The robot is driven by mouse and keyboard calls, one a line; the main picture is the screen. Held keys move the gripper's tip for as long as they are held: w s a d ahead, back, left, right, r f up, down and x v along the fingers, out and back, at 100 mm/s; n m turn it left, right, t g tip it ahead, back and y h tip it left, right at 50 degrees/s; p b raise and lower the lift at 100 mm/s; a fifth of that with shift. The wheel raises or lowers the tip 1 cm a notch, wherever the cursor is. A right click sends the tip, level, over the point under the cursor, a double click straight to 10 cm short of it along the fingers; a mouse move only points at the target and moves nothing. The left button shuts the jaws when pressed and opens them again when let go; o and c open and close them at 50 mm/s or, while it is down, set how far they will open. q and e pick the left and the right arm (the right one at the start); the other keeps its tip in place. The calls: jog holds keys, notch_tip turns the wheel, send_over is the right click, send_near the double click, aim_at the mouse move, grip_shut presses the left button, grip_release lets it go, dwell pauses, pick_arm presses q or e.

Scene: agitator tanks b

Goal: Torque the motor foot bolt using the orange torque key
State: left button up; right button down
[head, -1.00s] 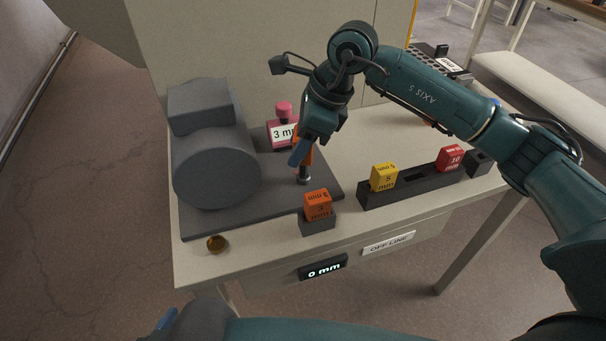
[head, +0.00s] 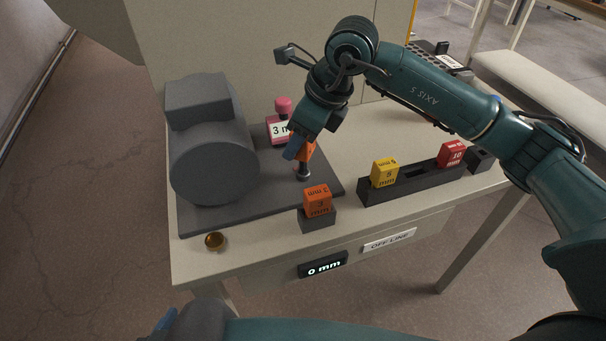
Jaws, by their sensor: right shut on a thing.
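The grey motor (head: 215,150) sits on a dark base plate (head: 255,205) on the bench. The foot bolt (head: 304,172) stands upright near the plate's right side. My right gripper (head: 300,147) is shut on the orange torque key (head: 308,153), right above the bolt; the key's lower end appears to meet the bolt, but the gripper hides most of the key. Another orange block (head: 318,199) with mm lettering sits in a small dark stand in front of the plate. Of my left gripper only a blue bit (head: 165,320) shows at the bottom edge.
A dark rack (head: 413,184) holds a yellow block (head: 384,172) and a red block (head: 452,153). A pink tagged item (head: 281,121) stands behind the bolt. A display (head: 323,264) reads 0 mm; a sign (head: 389,241) reads OFF LINE.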

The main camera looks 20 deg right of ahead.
jog(key=shift+f+m+t+h+b, duration=0.1)
jog(key=shift+m+t+h+b, duration=0.25)
jog(key=shift+m, duration=0.85)
jog(key=shift+d+m+t+h+b, duration=0.15)
jog(key=shift+m+t+h+b, duration=0.25)
jog(key=shift+m, duration=1.1)
jog(key=shift+f+m+h+b, duration=0.1)
jog(key=shift+m+h+b, duration=0.2)
jog(key=shift+m, duration=0.2)
jog(key=shift+m+h, duration=0.35)
jog(key=shift+m, duration=0.65)
jog(key=shift+b, duration=0.35)
